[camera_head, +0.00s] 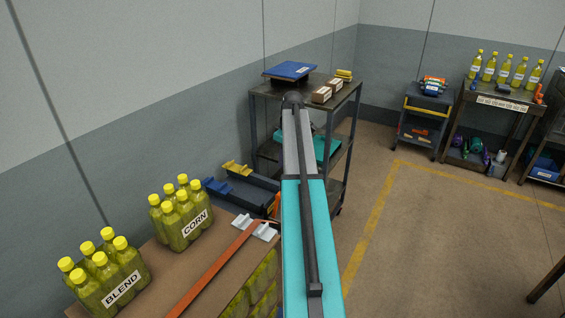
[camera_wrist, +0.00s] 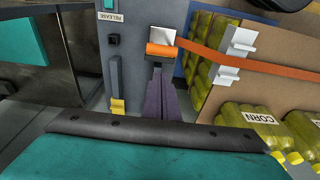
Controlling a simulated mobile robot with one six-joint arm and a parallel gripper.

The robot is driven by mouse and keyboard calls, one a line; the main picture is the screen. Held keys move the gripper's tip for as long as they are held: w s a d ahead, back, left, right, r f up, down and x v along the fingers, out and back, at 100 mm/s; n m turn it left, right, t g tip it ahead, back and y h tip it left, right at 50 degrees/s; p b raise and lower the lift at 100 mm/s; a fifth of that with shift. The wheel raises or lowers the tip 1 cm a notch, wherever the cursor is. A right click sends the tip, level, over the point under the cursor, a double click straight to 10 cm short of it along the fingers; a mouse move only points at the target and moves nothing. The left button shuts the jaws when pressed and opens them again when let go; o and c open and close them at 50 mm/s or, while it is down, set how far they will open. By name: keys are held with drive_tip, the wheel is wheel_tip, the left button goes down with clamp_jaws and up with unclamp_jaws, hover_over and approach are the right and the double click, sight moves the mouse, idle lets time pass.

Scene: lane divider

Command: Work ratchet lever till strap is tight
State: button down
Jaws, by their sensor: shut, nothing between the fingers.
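In the wrist view my gripper (camera_wrist: 159,76) is a pair of dark purple-grey fingers, shut and empty. Its tips are just below the orange lever grip (camera_wrist: 161,50), which sits on a metal ratchet bracket (camera_wrist: 162,35); I cannot tell whether they touch it. The orange strap (camera_wrist: 270,66) runs right from the ratchet, past two pale corner pieces (camera_wrist: 240,42). In the head view the strap (camera_head: 212,268) crosses the top of the brown load (camera_head: 160,262) and looks straight. A long teal and grey shape hides my gripper and the lever's surroundings there.
A grey post with a RELEASE label (camera_wrist: 111,15) and a black button (camera_wrist: 113,40) stands left of the ratchet. Yellow bottle packs marked CORN (camera_head: 182,215) and BLEND (camera_head: 105,280) stand on the load. A shelf cart (camera_head: 345,98) is behind; open floor (camera_head: 430,230) lies right.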

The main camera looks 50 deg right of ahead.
drive_tip(key=shift+w, duration=0.1)
drive_tip(key=w+a+f+n+t+y, duration=0.1)
drive_tip(key=w+a+n+t, duration=0.15)
drive_tip(key=t, duration=0.25)
drive_tip(key=s+d+f+m+t+p, duration=0.1)
drive_tip(key=s+d+f+m, duration=0.1)
drive_tip(key=s+f, duration=0.1)
drive_tip(key=shift+s+d+f+y+p, duration=0.3)
drive_tip(key=shift+s+d, duration=0.1)
drive_tip(key=shift+s, duration=0.45)
drive_tip(key=shift+w+m, duration=0.1)
drive_tip(key=shift+m, duration=0.15)
